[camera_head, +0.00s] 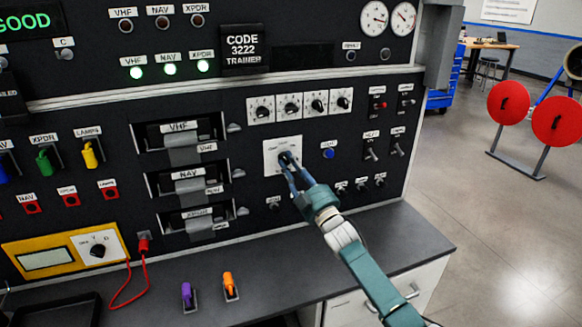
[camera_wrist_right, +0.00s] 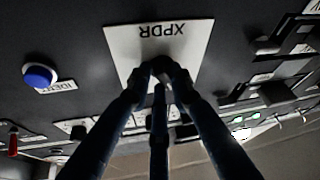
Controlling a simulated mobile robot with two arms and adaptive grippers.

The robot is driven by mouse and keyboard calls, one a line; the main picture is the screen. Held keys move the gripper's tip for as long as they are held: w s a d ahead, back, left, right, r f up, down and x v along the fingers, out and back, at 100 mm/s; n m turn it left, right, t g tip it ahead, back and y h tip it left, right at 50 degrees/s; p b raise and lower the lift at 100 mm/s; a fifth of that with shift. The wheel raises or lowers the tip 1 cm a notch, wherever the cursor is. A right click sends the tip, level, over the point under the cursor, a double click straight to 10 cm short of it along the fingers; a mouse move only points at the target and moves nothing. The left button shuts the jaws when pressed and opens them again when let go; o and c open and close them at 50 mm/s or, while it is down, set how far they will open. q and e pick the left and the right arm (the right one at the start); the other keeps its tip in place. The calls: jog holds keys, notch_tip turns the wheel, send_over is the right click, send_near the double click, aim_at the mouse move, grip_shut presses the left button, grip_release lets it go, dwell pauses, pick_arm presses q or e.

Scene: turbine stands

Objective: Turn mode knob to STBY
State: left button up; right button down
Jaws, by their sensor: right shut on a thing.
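The mode knob (camera_head: 284,157) is dark and sits on a white square plate (camera_head: 272,166) in the middle of the black panel. My right gripper (camera_head: 288,164) comes in from the lower right, and its fingers are shut on the knob. In the right wrist view the fingers (camera_wrist_right: 159,72) close around the dark knob below the upside-down word XPDR on the plate (camera_wrist_right: 185,38). The fingers mostly hide the knob, and its pointer setting cannot be read. My left gripper is not in view.
A row of small knobs (camera_head: 290,106) is above the plate, and a blue button (camera_head: 328,153) is to its right. Pull-handle modules (camera_head: 185,150) are to its left. Toggle switches (camera_head: 370,152) are further right. The grey counter (camera_head: 380,235) below is largely clear on the right.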

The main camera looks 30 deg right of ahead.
jog(key=m+h, duration=0.2)
jog(key=m, duration=0.1)
jog(key=shift+a+f+m, duration=0.15)
jog(key=shift+f+m, duration=0.05)
jog(key=shift+m, duration=0.1)
jog(key=shift+m+h+b, duration=0.35)
jog(key=shift+m+h, duration=0.55)
jog(key=shift+m, duration=1.3)
jog(key=c, duration=1.5)
grip_release()
jog(key=shift+c, duration=0.2)
